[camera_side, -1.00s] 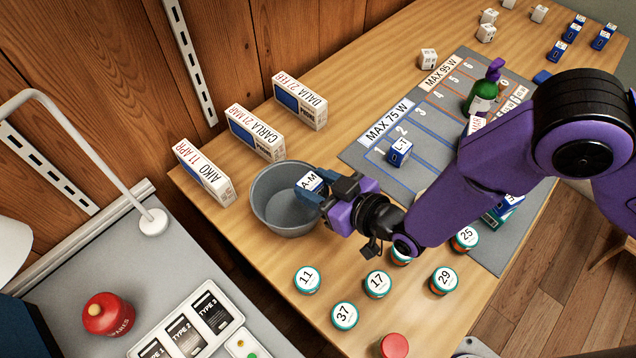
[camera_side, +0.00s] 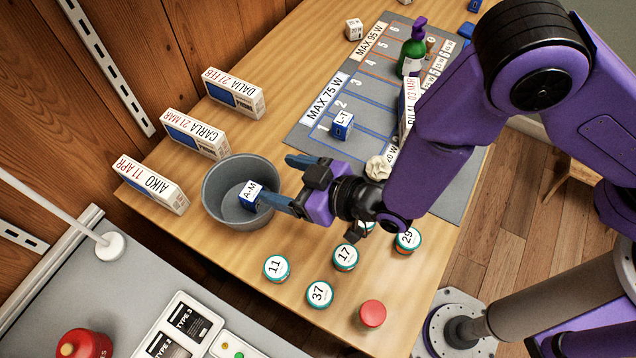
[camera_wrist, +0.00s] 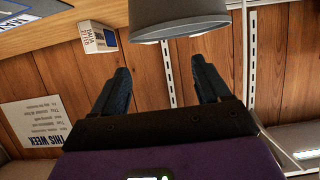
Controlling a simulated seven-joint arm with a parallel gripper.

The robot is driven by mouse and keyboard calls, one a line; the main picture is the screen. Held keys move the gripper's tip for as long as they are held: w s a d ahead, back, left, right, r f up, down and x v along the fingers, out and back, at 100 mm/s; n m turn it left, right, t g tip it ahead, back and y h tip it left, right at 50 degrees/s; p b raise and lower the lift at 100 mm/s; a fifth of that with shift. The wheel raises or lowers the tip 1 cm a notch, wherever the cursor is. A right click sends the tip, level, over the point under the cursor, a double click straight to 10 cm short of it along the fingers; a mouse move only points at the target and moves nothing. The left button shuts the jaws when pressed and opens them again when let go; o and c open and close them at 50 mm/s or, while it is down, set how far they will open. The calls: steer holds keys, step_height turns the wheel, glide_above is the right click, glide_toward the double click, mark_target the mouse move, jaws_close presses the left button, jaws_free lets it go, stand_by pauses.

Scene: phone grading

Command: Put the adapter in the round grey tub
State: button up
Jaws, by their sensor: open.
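The round grey tub (camera_side: 213,203) stands on the wooden table in the side view; its rim shows upside down at the top of the wrist view (camera_wrist: 180,27). A small blue block with a white A-M label (camera_side: 250,195) lies inside the tub by its right wall; its look alone does not confirm that it is the adapter. My gripper (camera_side: 280,182) is at the tub's right rim with its fingers spread. One fingertip appears close to the block; I cannot tell whether they touch. In the wrist view nothing is between the fingers (camera_wrist: 163,85).
Three upright name boxes, such as the Carla box (camera_side: 196,134), stand behind the tub. Numbered round tins, such as tin 11 (camera_side: 277,268), stand in front. A blue L-T block (camera_side: 342,125) and a green bottle (camera_side: 411,56) stand on the grey mat (camera_side: 310,138).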

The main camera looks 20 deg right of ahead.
steer(key=v, duration=0.7)
steer(key=shift+d, duration=0.15)
steer(key=shift+r, duration=0.2)
steer(key=s+d+r+n+g+h, duration=0.1)
steer(key=s+d+r+g+h, duration=0.2)
steer(key=d, duration=1)
steer(key=s+d+r+n+g+h, duration=0.1)
steer(key=s+d+r+g+h, duration=0.2)
steer(key=d, duration=1)
steer(key=s+d+r+n+g+h, duration=0.1)
steer(key=s+d+r+g+h, duration=0.2)
steer(key=d, duration=1)
step_height(320, 180, up, 4)
steer(key=s, duration=0.2)
steer(key=shift+s+d+f+n, duration=0.2)
steer(key=shift+s+d+n, duration=0.1)
steer(key=shift+s, duration=0.1)
